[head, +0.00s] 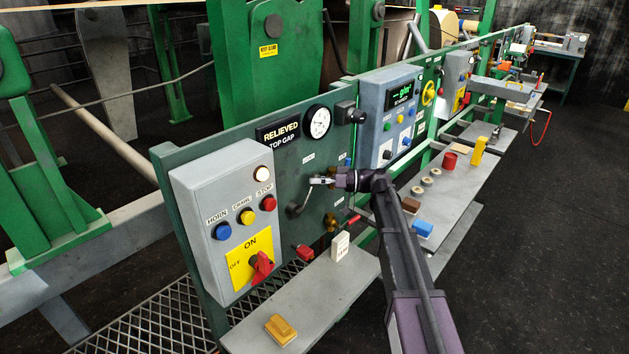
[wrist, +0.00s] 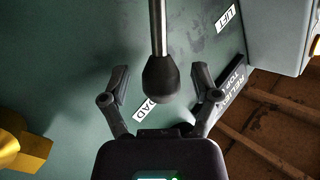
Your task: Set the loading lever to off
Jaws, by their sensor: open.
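The loading lever (head: 303,199) is on the dark green panel, a metal rod that slants up to the right from a dark lower end towards my gripper. In the wrist view its black knob (wrist: 160,80) hangs on the rod from the top edge. My gripper (head: 320,181) is open, its fingers (wrist: 160,92) on either side of the knob with gaps showing. A partly covered label ending in "OAD" (wrist: 146,110) lies behind the knob, and a "LIFT" label (wrist: 227,20) is at the upper right. I see no readable off mark by the lever.
A grey control box (head: 221,213) with buttons and a red-handled switch (head: 261,266) stands left. A gauge (head: 317,122) is above. A brass fitting (wrist: 20,145) is beside the gripper. A grey shelf (head: 305,307) below holds a yellow block (head: 280,329) and a white block (head: 340,246).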

